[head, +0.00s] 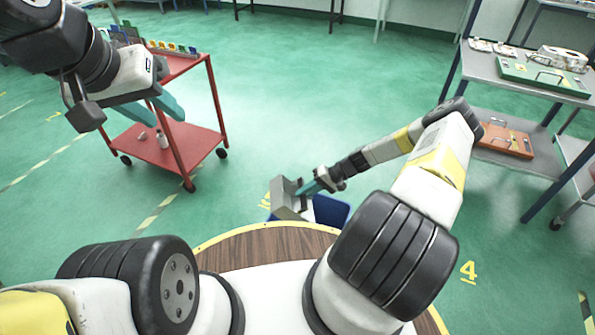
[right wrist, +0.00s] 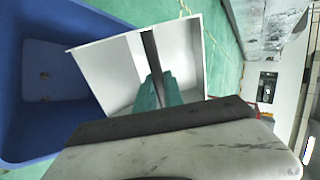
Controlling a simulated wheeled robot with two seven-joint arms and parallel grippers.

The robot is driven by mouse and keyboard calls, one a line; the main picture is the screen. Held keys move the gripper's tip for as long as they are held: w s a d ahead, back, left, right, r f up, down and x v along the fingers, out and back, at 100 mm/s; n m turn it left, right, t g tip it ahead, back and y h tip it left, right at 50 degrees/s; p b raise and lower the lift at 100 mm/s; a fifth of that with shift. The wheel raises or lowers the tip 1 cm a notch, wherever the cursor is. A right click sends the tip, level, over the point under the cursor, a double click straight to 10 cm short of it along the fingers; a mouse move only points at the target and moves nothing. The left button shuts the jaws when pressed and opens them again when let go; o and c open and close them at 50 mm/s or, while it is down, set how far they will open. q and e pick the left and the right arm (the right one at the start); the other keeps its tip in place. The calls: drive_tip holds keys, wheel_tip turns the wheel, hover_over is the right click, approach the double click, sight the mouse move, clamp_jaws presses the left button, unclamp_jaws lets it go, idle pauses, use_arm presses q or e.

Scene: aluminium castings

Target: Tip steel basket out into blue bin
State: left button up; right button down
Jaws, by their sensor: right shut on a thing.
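The steel basket (head: 287,199) is a grey open box, held tilted beside and partly over the blue bin (head: 331,210) in the head view. My right gripper (head: 309,188) is shut on the basket's wall. In the right wrist view the teal fingers (right wrist: 154,90) pinch the basket (right wrist: 108,68), and its visible inside looks empty. The blue bin (right wrist: 50,55) lies to the left and below, with small specks on its inside that I cannot identify. My left gripper (head: 150,108) hangs at the upper left, its teal fingers apart and empty.
A red cart (head: 183,150) with small bins on top stands at the left. A grey workbench (head: 515,75) with a green case (head: 540,76) and an orange case (head: 505,140) stands at the right. My round wooden top (head: 260,245) is near the bin. The green floor between is clear.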

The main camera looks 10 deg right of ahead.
wheel_tip(320, 180, up, 5)
drive_tip(key=h, duration=0.6)
drive_tip(key=shift+a+f, duration=0.1)
drive_tip(key=shift+f, duration=0.05)
drive_tip(key=shift+r+g+h, duration=0.4)
drive_tip(key=shift+r+h, duration=1)
drive_tip(key=shift+h, duration=0.5)
drive_tip(key=shift+r+h, duration=0.3)
